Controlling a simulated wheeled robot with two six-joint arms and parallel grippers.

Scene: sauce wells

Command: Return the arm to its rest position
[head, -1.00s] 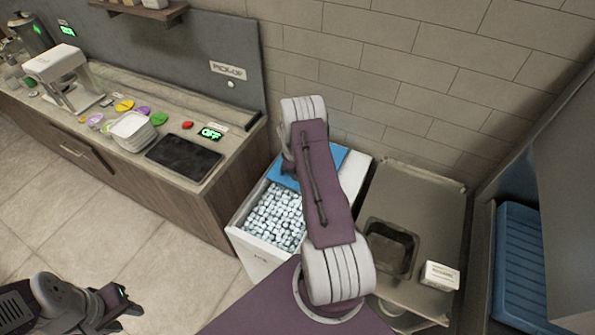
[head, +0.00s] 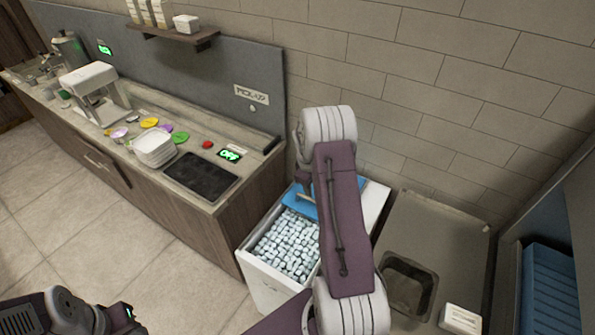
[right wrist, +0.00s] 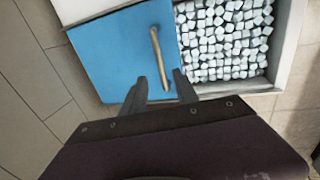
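My right arm reaches over a white ice bin (head: 266,290) in the head view, and its links hide part of the bin. Its gripper shows best in the right wrist view (right wrist: 160,87). The two dark fingers are spread apart with nothing between them, over the bin's blue lid (right wrist: 112,62). A tan bar handle (right wrist: 158,50) on the lid lies just beyond the fingertips; I cannot tell the height gap. My left gripper (head: 128,318) is at the lower left of the head view, partly cut off, and its fingers are not clear.
White ice cubes (right wrist: 225,40) fill the open part of the bin. A counter (head: 232,200) with stacked white dishes (head: 155,149) and a black panel (head: 201,175) stands left. A metal sink unit (head: 440,240) with a white tub (head: 461,319) is right. Open floor lies front left.

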